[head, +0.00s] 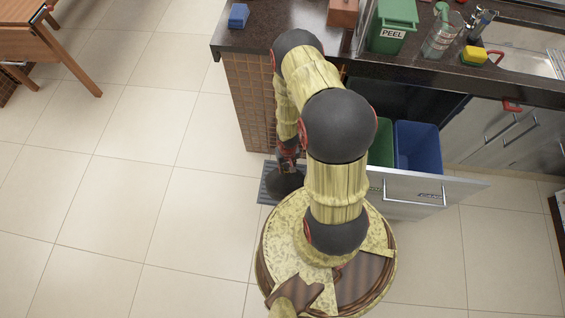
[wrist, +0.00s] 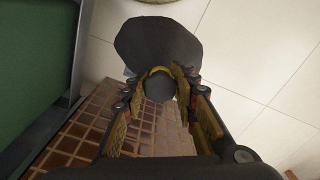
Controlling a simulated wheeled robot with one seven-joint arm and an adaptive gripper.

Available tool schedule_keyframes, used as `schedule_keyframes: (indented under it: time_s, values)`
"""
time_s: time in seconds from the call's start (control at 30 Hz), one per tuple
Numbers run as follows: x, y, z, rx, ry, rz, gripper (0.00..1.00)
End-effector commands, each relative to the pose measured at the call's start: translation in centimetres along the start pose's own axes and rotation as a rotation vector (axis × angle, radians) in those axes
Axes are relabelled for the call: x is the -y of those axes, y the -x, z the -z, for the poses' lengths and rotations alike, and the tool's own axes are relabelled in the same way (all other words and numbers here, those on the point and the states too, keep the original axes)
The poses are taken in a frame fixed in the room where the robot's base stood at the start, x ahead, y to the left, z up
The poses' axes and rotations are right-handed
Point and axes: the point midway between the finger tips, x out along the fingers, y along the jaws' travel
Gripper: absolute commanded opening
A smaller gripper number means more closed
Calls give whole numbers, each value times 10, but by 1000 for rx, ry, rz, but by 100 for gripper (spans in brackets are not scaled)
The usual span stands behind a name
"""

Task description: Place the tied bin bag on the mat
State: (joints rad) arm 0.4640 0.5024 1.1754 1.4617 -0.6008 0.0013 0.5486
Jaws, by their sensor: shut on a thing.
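The tied bin bag (head: 285,187) is dark grey to black and hangs below my gripper (head: 288,160) in the head view. In the wrist view the bag (wrist: 152,42) spreads out beyond the fingertips, and my gripper (wrist: 163,78) is shut on its tied neck. The grey mat (head: 267,188) lies flat on the floor beside the counter end. The bag overlaps the mat in the head view. I cannot tell whether the bag touches it. My arm hides part of the bag and mat.
A pulled-out drawer (head: 430,190) holds a green bin (head: 382,150) and a blue bin (head: 419,148), close to the right of the mat. The brown-tiled counter end (head: 250,108) stands behind the mat. Tiled floor to the left is clear. A wooden table (head: 40,45) stands far left.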

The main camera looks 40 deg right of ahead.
Motion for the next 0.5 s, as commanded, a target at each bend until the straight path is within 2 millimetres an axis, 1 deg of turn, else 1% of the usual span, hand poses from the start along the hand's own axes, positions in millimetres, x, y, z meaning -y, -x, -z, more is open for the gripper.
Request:
schedule_keyframes:
  time_s: [0.1, 0.3, 0.4, 0.5]
  values:
    - [-2, -10, -11, -1, -16, 0, 0]
    - [-4, -21, -25, -2, -33, 0, 0]
    - [-4, -24, -29, -2, -39, 0, 0]
    - [-4, -27, -28, -2, -41, 0, 0]
